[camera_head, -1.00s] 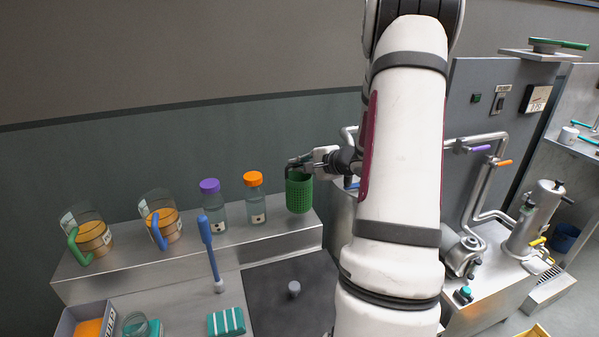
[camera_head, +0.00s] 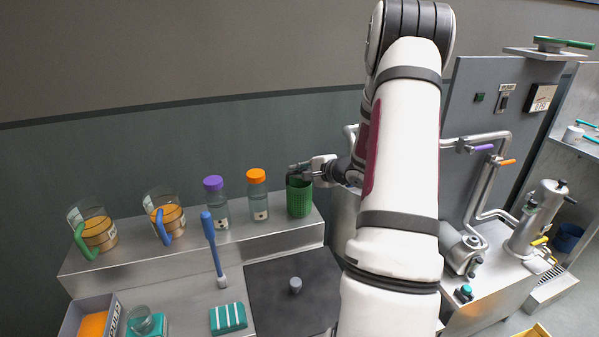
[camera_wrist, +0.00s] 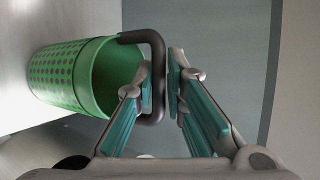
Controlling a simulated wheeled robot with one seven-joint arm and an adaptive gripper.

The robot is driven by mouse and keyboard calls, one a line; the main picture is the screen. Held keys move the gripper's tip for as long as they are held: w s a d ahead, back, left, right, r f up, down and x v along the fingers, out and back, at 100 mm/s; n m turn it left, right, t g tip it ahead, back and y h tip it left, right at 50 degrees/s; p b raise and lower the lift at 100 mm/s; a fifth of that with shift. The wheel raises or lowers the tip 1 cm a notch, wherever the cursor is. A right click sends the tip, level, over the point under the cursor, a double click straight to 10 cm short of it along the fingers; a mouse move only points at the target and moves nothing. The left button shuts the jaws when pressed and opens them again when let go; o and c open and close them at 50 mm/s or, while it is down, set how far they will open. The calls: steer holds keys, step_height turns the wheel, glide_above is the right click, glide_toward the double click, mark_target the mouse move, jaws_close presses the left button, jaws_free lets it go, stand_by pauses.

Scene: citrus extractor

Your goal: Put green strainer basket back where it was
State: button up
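The green strainer basket (camera_head: 299,198) is upright at the right end of the raised steel shelf (camera_head: 190,262). Its base looks to be at the shelf top, but I cannot tell for sure that it touches. In the wrist view the basket (camera_wrist: 75,75) lies to the left, with its mesh wall and plain rim showing. Its dark handle (camera_wrist: 156,60) passes between my fingers. My gripper (camera_wrist: 160,88) is shut on this handle, one finger on each side. In the head view my gripper (camera_head: 304,172) reaches in from the right at the basket's top.
An orange-capped bottle (camera_head: 257,200) stands just left of the basket, then a purple-capped bottle (camera_head: 215,206) and two jugs of orange contents. A blue-handled brush (camera_head: 212,240) stands in front. A grey panel (camera_head: 490,100) with pipes is at right.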

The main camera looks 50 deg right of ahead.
steer(key=shift+o, duration=0.8)
steer(key=shift+r, duration=0.1)
